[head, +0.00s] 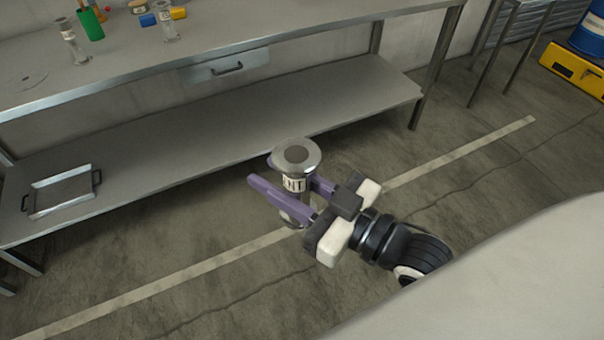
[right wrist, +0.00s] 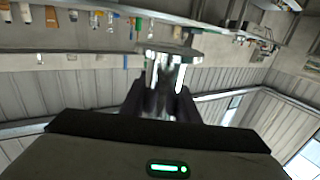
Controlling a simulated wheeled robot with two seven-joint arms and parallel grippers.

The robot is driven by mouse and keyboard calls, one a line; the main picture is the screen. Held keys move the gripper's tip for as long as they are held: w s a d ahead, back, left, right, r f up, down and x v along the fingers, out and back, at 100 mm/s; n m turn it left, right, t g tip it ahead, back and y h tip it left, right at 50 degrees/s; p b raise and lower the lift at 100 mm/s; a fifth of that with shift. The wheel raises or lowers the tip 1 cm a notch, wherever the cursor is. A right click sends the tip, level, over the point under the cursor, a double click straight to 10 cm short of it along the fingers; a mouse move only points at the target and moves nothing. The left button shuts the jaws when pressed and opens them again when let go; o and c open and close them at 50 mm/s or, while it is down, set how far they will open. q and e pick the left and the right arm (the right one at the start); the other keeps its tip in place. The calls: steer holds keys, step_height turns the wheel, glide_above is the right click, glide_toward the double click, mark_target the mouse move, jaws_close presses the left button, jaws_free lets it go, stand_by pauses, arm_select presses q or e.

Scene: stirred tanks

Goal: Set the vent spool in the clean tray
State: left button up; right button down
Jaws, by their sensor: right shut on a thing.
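The vent spool (head: 296,160) is a grey metal piece with a round flange at each end and a white label whose visible letters end in "NT". My right gripper (head: 284,188) is shut on its middle and holds it upright in front of the bench. In the right wrist view the spool (right wrist: 168,58) shows between the dark fingers. A shallow metal tray (head: 62,192) with dark handles lies on the lower shelf at the left, apart from the spool; it looks empty. I cannot read any mark on it. My left gripper is out of view.
The steel bench (head: 130,65) has a drawer (head: 226,68) under its top. On top stand two more spools (head: 166,24), a green cup (head: 90,26) and a flat disc (head: 25,80). The lower shelf (head: 230,125) is bare right of the tray. A yellow pallet (head: 572,72) stands far right.

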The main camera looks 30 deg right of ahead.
steer(key=w+a+r+n+g+y, duration=0.2)
steer(key=w+a+n+g+y, duration=0.1)
steer(key=a+n+g+y, duration=0.4)
steer(key=shift+a+r+g+y, duration=0.3)
steer(key=shift+a+r, duration=0.1)
steer(key=shift+a, duration=1.25)
